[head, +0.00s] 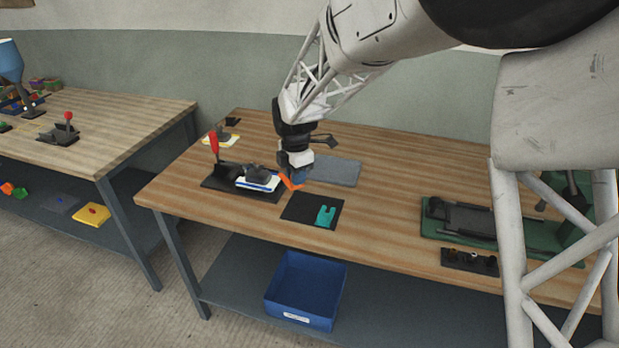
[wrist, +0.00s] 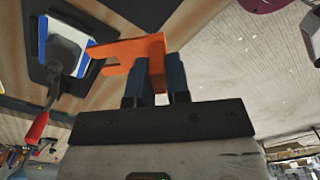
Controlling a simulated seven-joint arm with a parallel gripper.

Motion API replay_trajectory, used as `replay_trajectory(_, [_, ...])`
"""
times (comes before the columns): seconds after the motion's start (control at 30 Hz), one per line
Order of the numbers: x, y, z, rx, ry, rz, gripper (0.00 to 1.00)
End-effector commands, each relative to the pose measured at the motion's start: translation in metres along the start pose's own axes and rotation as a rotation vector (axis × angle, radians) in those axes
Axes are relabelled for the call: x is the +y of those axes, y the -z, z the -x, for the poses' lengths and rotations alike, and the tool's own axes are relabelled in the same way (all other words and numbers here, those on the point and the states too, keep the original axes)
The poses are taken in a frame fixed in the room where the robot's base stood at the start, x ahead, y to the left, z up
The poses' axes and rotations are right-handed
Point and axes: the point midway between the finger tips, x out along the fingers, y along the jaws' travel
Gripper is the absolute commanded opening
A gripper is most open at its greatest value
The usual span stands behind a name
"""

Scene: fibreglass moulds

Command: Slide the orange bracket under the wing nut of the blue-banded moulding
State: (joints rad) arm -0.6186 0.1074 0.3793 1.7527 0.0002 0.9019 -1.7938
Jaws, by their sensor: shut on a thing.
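The orange bracket (head: 290,183) is forked; in the wrist view (wrist: 128,49) its prongs point left. My gripper (head: 296,178) is shut on it; the dark blue fingers (wrist: 160,78) grip its upright part. The blue-banded moulding (head: 257,184) sits in a black clamp fixture with a red handle (head: 214,146), left of my gripper. In the wrist view the moulding (wrist: 82,64) is white with a blue edge. The prong tips reach its near edge; I cannot tell whether they touch it. A dark part covers its top, and I cannot make out the wing nut clearly.
A teal bracket (head: 326,215) lies on a black mat (head: 298,206) in front. A grey mat (head: 338,170) lies behind my gripper. A green fixture (head: 436,220) is at right; a blue bin (head: 303,291) sits below.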

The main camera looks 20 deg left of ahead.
Motion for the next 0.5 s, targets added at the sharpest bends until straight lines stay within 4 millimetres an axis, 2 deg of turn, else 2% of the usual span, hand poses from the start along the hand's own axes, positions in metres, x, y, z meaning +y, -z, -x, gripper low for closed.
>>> replay_trajectory(0.1, [0.023,-0.008,-0.002,0.000,0.001,0.122,0.00])
replay_trajectory(0.5, [0.091,-0.032,-0.008,0.000,0.000,0.533,0.00])
